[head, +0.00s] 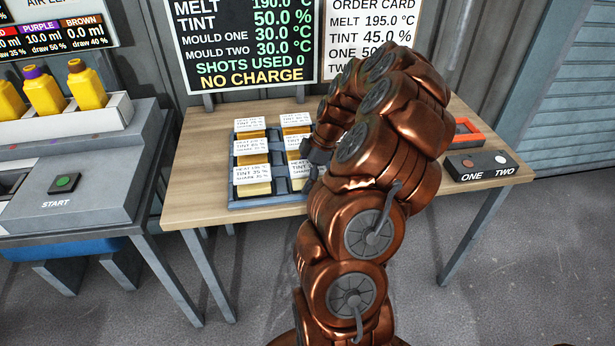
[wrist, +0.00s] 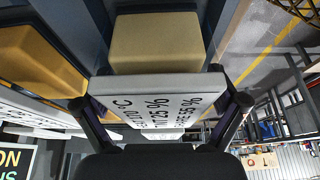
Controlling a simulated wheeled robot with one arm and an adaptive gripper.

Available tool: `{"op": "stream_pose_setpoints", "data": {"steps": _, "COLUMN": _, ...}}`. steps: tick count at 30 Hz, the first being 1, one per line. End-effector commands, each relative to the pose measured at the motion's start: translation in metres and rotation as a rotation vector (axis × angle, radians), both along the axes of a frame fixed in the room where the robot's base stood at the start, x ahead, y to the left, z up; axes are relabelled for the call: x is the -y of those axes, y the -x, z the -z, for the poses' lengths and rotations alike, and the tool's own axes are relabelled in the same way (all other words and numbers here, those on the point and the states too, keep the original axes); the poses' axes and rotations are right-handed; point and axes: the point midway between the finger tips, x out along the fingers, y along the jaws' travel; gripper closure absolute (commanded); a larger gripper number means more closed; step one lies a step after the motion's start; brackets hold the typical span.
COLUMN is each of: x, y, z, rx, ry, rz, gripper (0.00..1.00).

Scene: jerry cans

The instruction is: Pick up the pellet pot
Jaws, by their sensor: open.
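A blue-grey tray (head: 262,201) on the wooden table holds several tan blocks (head: 253,188) with white printed cards. I cannot tell whether one of these is the pellet pot, and nothing else is clearly a pot. My arm hides part of the table. My gripper (head: 314,160) is partly hidden behind the arm at the tray's right side. A tan block (wrist: 155,42) sits beyond that card. Contact cannot be told.
A control box (head: 482,166) marked ONE and TWO and a red frame (head: 467,132) lie right of my arm. A machine with a START button (head: 64,183) and yellow bottles (head: 50,92) stands left. The table's front left (head: 190,201) is bare.

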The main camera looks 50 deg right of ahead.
Motion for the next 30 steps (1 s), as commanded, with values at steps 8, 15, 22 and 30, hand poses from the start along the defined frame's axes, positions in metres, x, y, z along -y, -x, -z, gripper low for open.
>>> {"op": "stream_pose_setpoints", "data": {"steps": 8, "x": 0.0000, "y": 0.0000, "z": 0.0008, "rx": 0.000, "ry": 0.000, "rz": 0.000, "gripper": 0.04}}
{"op": "stream_pose_setpoints", "data": {"steps": 15, "x": 0.0000, "y": 0.0001, "z": 0.0007, "rx": 0.000, "ry": 0.000, "rz": 0.000, "gripper": 0.12}}
{"op": "stream_pose_setpoints", "data": {"steps": 22, "x": -0.0001, "y": 0.0000, "z": 0.0009, "rx": 0.000, "ry": 0.000, "rz": 0.000, "gripper": 0.36}}
{"op": "stream_pose_setpoints", "data": {"steps": 30, "x": 0.0001, "y": -0.0002, "z": 0.0022, "rx": -0.001, "ry": 0.001, "rz": 0.000, "gripper": 0.65}}
